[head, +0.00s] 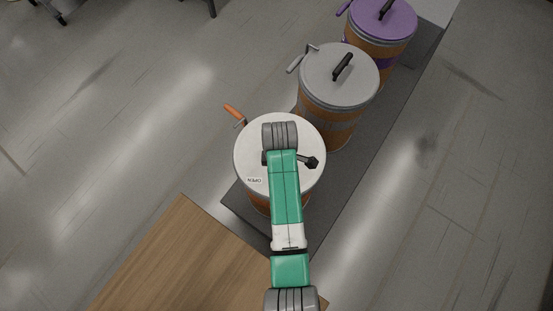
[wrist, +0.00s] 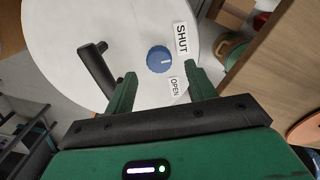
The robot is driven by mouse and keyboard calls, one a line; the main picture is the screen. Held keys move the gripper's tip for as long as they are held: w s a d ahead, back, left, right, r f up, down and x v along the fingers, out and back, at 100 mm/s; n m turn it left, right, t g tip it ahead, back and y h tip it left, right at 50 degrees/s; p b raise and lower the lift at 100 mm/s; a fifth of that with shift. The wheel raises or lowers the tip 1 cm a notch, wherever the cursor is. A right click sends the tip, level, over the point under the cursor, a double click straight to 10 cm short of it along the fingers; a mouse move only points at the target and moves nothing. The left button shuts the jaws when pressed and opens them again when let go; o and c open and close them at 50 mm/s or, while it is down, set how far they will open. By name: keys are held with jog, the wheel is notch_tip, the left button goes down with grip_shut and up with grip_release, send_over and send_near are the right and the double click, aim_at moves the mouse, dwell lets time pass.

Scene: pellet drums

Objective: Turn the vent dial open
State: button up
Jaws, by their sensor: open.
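The blue vent dial (wrist: 160,59) sits on the white drum lid (wrist: 70,25) in the wrist view. Its short pale mark points right, between the SHUT label (wrist: 181,39) and the OPEN label (wrist: 175,87). My gripper (wrist: 160,72) is open, its two green fingers apart on either side below the dial; nothing is between them. I cannot tell how far the fingertips are above the lid. In the head view the white lid (head: 248,145) is the nearest one, with the OPEN label (head: 254,181) visible; my arm hides the dial and gripper there.
A black lid handle (wrist: 97,68) stands left of the dial, near the left finger. An orange-handled lever (head: 234,111) sticks out at the drum's rim. Grey-lidded (head: 325,85) and purple-lidded (head: 378,22) drums stand behind on the dark platform (head: 365,145). A wooden surface (head: 190,260) lies front left.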

notch_tip(320, 180, down, 5)
jog(key=shift+r+b, duration=0.1)
jog(key=shift+b, duration=0.2)
jog(key=c, duration=1)
jog(key=shift+o, duration=0.2)
